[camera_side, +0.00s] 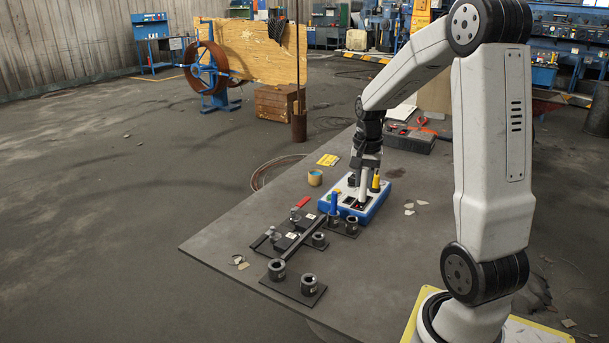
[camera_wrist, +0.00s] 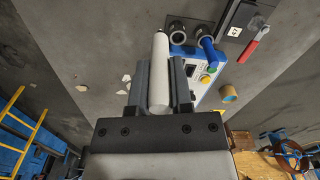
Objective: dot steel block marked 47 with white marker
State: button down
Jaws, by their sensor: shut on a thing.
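My gripper (camera_wrist: 159,78) is shut on a white marker (camera_wrist: 159,75), with its dark tip pointing away from my wrist. In the side view my gripper (camera_side: 364,182) hangs over the blue and white box (camera_side: 352,208), and the marker (camera_side: 363,190) points down; I cannot tell if it touches the box. A dark steel block (camera_wrist: 247,18) with a white label lies near the top right of the wrist view; the label seems to read 47, but is small. Blocks with pale labels (camera_side: 291,235) sit in the black fixture, left of my gripper; their numbers are unreadable.
A blue marker (camera_side: 334,203) stands upright in a black holder; several other round holders (camera_side: 278,270) look empty. A red clamp handle (camera_side: 302,201) rises beside the blocks. The right table area is mostly clear.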

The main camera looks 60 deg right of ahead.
jog(key=w+f, duration=0.4)
jog(key=w, duration=1.3)
jog(key=shift+d+f, duration=0.1)
jog(key=shift+f, duration=0.2)
jog(key=shift+f, duration=2.8)
jog(key=shift+f, duration=0.65)
notch_tip(320, 180, up, 7)
dwell(1.3)
